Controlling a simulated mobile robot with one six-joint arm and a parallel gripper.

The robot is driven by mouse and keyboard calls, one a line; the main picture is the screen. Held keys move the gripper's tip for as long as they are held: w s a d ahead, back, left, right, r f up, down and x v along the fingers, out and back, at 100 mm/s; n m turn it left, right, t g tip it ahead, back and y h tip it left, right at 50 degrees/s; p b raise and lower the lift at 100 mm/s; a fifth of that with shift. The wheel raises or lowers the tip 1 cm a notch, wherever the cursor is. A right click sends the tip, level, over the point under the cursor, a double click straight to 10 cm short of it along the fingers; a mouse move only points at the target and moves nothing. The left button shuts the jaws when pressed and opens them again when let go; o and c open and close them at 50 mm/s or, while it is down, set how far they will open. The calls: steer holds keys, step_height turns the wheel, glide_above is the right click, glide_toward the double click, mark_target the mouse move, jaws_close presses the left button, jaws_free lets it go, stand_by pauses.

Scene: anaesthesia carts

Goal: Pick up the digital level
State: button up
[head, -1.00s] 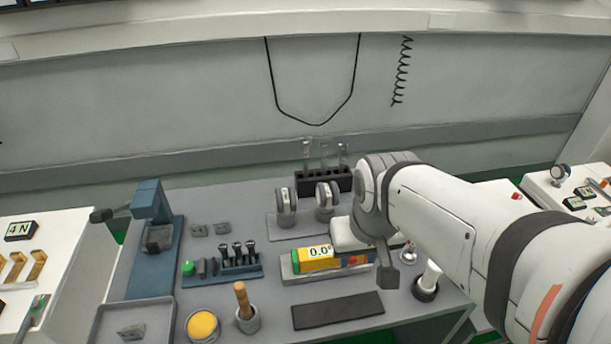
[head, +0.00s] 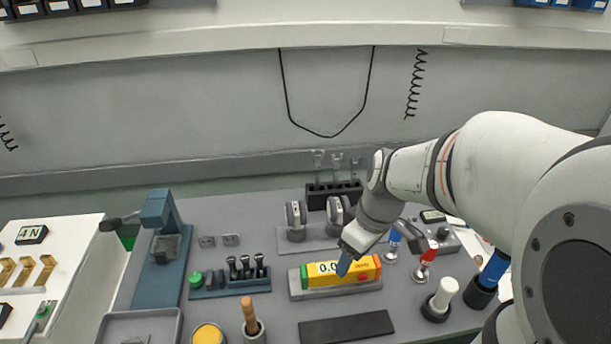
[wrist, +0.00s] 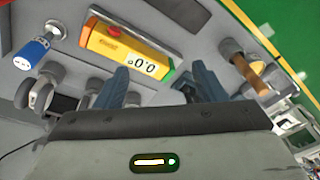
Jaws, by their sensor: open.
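The digital level is a yellow block (head: 360,268) with a white display, a green end and a red button. It lies on a grey stand (head: 340,291) in the middle of the bench. In the wrist view the level (wrist: 122,46) lies beyond the fingertips, mostly left of centre, its display reading 0.0°. My gripper (head: 346,262) is over the level in the head view, and a blue finger hides part of the display. In the wrist view my gripper (wrist: 160,78) has its two blue fingers spread with nothing between them. I cannot tell the exact height gap.
A dark mat (head: 346,328) lies in front of the stand. A blue-based row of small tools (head: 232,284) stands to the left, beside a wooden-handled pot (head: 252,328). Two grey upright holders (head: 297,218) stand behind. Red and blue-topped items (head: 426,262) stand to the right.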

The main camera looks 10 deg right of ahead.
steer(key=w+f+n, duration=0.2)
steer(key=f+n, duration=0.1)
steer(key=w+d+f+n+y, duration=0.1)
steer(key=w+f+n, duration=0.1)
steer(key=n, duration=0.1)
steer(key=w+f+n+g+y, duration=0.1)
steer(key=w+f+n, duration=0.2)
steer(key=shift+d+f, duration=0.3)
steer(key=shift+d, duration=0.1)
steer(key=shift+w+d+f+n+y, duration=0.1)
steer(key=shift+w+f+n+y, duration=0.25)
steer(key=shift+f+n, duration=0.2)
steer(key=x, duration=0.7)
steer(key=shift+w+f+p, duration=0.15)
steer(key=shift+f+p, duration=0.15)
steer(key=c, duration=1.2)
